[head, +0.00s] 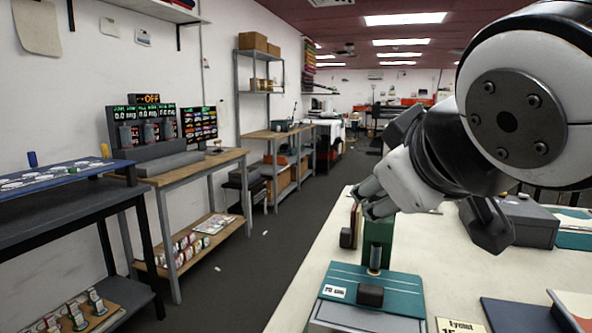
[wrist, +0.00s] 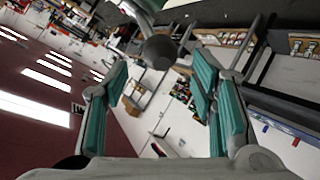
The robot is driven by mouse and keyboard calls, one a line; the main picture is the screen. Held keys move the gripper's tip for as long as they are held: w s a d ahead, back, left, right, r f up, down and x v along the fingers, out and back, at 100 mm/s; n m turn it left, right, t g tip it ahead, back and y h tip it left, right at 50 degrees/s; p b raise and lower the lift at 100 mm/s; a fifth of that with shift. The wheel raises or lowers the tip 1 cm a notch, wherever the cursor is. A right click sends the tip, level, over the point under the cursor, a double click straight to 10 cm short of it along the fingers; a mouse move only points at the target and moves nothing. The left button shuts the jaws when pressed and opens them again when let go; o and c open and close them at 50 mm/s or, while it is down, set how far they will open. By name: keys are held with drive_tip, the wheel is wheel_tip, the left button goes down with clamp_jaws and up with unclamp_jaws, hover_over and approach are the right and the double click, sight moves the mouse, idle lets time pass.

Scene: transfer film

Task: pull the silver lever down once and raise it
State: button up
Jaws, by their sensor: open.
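The teal press (head: 372,285) stands on the pale table in the head view, with a green column and a short metal post above its base. My gripper (head: 370,197) is at the top of the green column, its fingers pointing left and down. In the wrist view, a dark grey round knob (wrist: 159,51) on a rod lies between and just beyond the open teal-padded fingertips. It looks like the end of the silver lever. I cannot tell whether either finger touches it. In the head view the lever is not clearly seen, hidden by my gripper and arm.
A grey box (head: 525,222) and a dark blue flat item (head: 518,314) lie on the table to the right. A workbench (head: 195,166) with displays and a dark shelf unit (head: 55,205) stand along the left wall. The aisle floor (head: 268,240) between is mostly clear.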

drive_tip(key=v, duration=0.6)
drive_tip(key=shift+s, duration=0.3)
